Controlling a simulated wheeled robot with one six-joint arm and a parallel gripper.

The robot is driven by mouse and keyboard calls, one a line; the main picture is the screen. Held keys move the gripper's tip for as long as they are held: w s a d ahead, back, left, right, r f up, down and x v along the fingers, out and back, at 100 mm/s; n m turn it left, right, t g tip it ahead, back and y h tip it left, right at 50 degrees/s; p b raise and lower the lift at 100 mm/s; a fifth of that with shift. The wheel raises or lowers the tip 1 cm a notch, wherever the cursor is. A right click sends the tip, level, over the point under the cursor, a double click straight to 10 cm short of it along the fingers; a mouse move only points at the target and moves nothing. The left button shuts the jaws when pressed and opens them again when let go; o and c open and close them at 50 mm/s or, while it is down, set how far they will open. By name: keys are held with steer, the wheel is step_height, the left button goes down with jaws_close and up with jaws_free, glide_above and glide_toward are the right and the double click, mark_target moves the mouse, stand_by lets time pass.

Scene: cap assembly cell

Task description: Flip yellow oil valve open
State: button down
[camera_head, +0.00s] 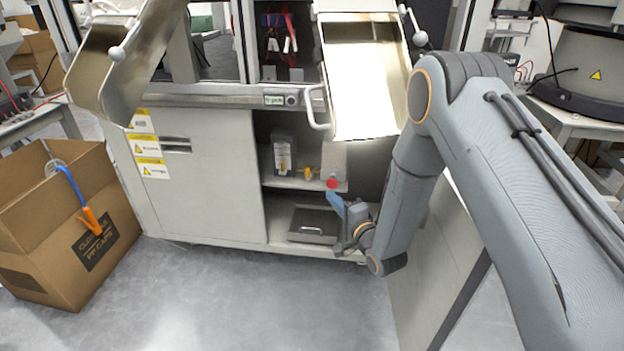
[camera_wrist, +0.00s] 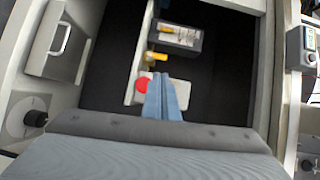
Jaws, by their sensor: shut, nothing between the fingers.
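The small yellow oil valve (camera_head: 308,173) sits on the shelf inside the open cabinet, between a grey box and a pale block with a red round part. In the wrist view the yellow valve (camera_wrist: 155,57) lies just beyond my fingertips. My gripper (camera_head: 332,192) is at the cabinet opening, its blue fingers together and empty, just below the red part. In the wrist view my gripper (camera_wrist: 160,76) points toward the valve and overlaps the pale block. I cannot tell whether the fingers touch anything. The valve's handle is too small to read as open or closed.
The red round part (camera_head: 332,184) is right by my fingertips. A grey labelled box (camera_head: 284,153) stands left of the valve. The shelf edge (camera_head: 290,183) runs below them, and a dark-topped box (camera_head: 313,224) sits underneath. A cardboard box (camera_head: 40,225) stands on the floor at left.

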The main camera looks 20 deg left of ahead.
mark_target(308, 172)
steer(key=shift+s+f+m, duration=0.15)
steer(key=shift+f+m, duration=0.1)
steer(key=shift+m, duration=0.05)
steer(key=b+x, duration=0.1)
steer(key=x, duration=0.3)
steer(key=b+x, duration=0.2)
steer(key=x, duration=0.3)
steer(key=b+x, duration=0.1)
steer(key=x, duration=0.4)
steer(key=shift+r+b, duration=0.35)
steer(key=shift+b, duration=0.05)
